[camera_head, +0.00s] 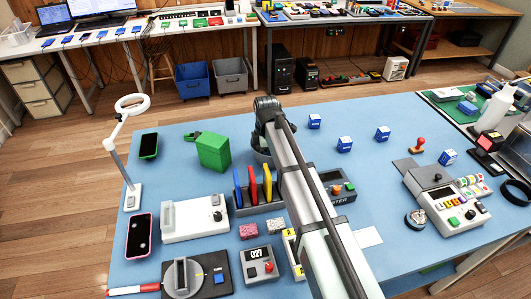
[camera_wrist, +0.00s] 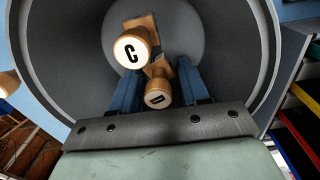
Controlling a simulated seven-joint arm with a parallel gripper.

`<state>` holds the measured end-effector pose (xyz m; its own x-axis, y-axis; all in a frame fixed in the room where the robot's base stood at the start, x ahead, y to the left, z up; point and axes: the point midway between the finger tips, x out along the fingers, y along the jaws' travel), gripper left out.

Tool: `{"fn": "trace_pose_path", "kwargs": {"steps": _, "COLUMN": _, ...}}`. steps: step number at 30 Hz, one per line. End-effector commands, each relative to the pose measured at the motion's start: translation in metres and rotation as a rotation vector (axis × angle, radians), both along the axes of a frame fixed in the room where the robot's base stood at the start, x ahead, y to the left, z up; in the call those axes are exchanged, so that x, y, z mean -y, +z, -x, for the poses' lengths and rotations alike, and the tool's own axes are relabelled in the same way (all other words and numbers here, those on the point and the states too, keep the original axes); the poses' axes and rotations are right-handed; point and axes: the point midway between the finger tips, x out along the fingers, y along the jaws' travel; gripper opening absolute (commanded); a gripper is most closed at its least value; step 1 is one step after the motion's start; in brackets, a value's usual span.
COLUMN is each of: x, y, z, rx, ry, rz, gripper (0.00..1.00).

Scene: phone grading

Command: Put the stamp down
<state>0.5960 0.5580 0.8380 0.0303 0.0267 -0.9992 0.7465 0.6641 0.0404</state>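A wooden stamp marked D (camera_wrist: 157,97) lies tilted between the two blue fingers of my gripper (camera_wrist: 162,85) in the wrist view. The fingers stand on either side of it; whether both press on it I cannot tell. A second wooden stamp, marked C (camera_wrist: 132,50), lies just beyond, up and left. Both are inside a round grey container (camera_wrist: 262,45), with my fingers within its rim. In the head view the container (camera_head: 260,157) shows only partly beside my arm. My fingers and the stamps are hidden there.
A green box (camera_head: 213,152) stands left of the container. A rack of coloured upright pieces (camera_head: 252,185) is just in front of it. Several blue-and-white boxes (camera_head: 345,144) and a red-handled stamp (camera_head: 418,143) stand to the right.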

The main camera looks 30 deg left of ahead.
Motion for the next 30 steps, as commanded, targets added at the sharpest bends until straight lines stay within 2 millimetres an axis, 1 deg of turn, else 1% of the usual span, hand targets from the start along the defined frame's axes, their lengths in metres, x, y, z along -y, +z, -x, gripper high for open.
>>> {"fn": "trace_pose_path", "kwargs": {"steps": 8, "x": 0.000, "y": 0.001, "z": 0.000, "rx": 0.000, "ry": 0.000, "rz": 0.000, "gripper": 0.49}}
{"fn": "trace_pose_path", "kwargs": {"steps": 11, "x": 0.000, "y": 0.005, "z": 0.000, "rx": 0.001, "ry": 0.000, "rz": -0.001, "gripper": 0.49}}
{"fn": "trace_pose_path", "kwargs": {"steps": 13, "x": 0.000, "y": 0.011, "z": 0.000, "rx": 0.001, "ry": 0.000, "rz": -0.001, "gripper": 0.49}}
{"fn": "trace_pose_path", "kwargs": {"steps": 17, "x": 0.000, "y": 0.028, "z": 0.000, "rx": 0.001, "ry": 0.000, "rz": -0.001, "gripper": 0.49}}
{"fn": "trace_pose_path", "kwargs": {"steps": 24, "x": 0.001, "y": 0.071, "z": 0.001, "rx": 0.001, "ry": 0.000, "rz": -0.001, "gripper": 0.49}}
{"fn": "trace_pose_path", "kwargs": {"steps": 30, "x": 0.002, "y": 0.101, "z": 0.003, "rx": 0.001, "ry": 0.000, "rz": -0.001, "gripper": 0.49}}
